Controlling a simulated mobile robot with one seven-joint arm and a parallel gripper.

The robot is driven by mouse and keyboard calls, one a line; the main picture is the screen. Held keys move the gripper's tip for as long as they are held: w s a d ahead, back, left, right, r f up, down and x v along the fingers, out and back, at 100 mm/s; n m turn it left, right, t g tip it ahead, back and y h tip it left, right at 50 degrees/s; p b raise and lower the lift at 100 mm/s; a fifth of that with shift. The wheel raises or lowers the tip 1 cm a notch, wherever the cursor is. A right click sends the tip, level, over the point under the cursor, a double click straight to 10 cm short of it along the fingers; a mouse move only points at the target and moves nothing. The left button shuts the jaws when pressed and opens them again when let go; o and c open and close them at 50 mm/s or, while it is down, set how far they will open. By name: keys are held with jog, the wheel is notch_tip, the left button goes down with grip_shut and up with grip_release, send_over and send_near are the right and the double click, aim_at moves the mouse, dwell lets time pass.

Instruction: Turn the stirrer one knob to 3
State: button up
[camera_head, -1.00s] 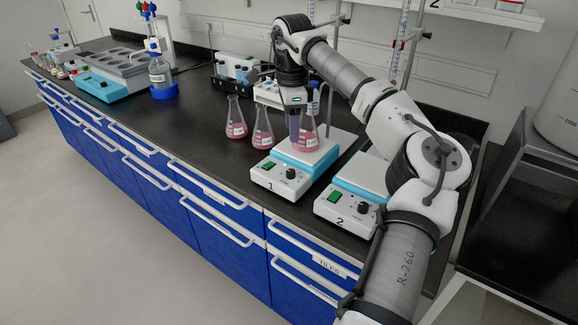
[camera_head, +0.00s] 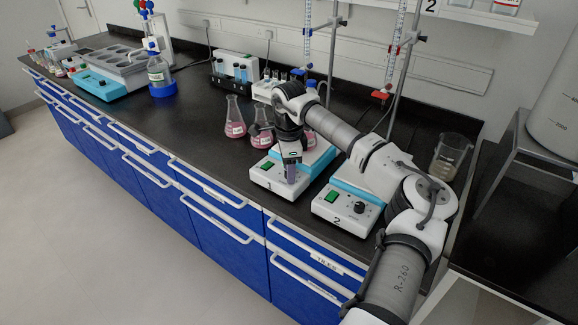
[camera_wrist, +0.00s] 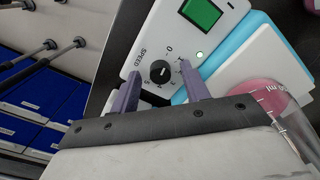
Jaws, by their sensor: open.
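Stirrer one (camera_head: 262,180) is a white box with a light-blue plate surround, a green switch (camera_head: 267,166) and a "1" on its front. Its black knob (camera_wrist: 160,72) shows in the wrist view, beside a dial marked SPEED with numbers around it. My gripper (camera_wrist: 159,71) is open, with one purple finger on each side of the knob in that view; I see no contact. In the head view, my gripper (camera_head: 290,174) is low at the front panel and hides the knob. The knob's exact setting is too small to read.
A flask of pink liquid (camera_head: 309,140) stands on stirrer one's plate, partly behind my arm; it also shows close to my gripper in the wrist view (camera_wrist: 262,92). Stirrer two (camera_head: 345,205) is just right. More pink flasks (camera_head: 235,124) stand behind left.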

jog(key=c, duration=1)
jog(key=shift+m, duration=0.3)
jog(key=m+b, duration=0.2)
jog(key=m, duration=0.2)
jog(key=shift+f+b, duration=0.1)
jog(key=shift+b, duration=0.25)
jog(key=m+b, duration=0.2)
jog(key=m, duration=0.4)
jog(key=m+b, duration=0.2)
jog(key=m, duration=0.5)
jog(key=m+b, duration=0.1)
jog(key=m, duration=0.5)
jog(key=shift+b, duration=0.4)
